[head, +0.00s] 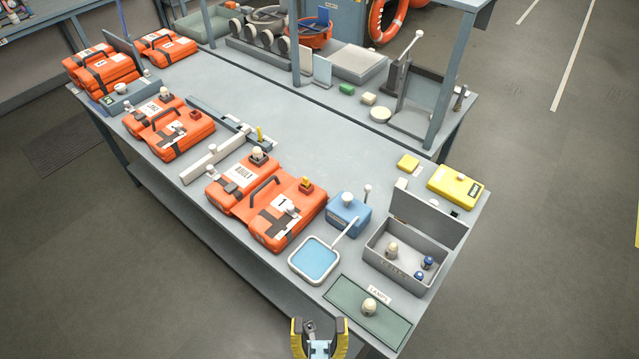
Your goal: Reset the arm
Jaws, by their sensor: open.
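My gripper (320,338) is at the bottom edge of the head view, just off the near end of the workbench (290,105). Its two yellow-edged fingers are apart, and I see nothing between them. The rest of my arm is not clearly visible. Closest to it on the bench is a green mat (345,301) marked LAMPS, with one cream knob-like lamp (369,307) on it. The gripper looks apart from the mat and the lamp.
A white-framed blue tray (314,260), a blue box (349,215) and an open grey box (376,262) holding several small pieces stand near the mat. Orange cases (290,222) line the left edge. A shelf post (455,80) rises at right. The bench's middle is clear.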

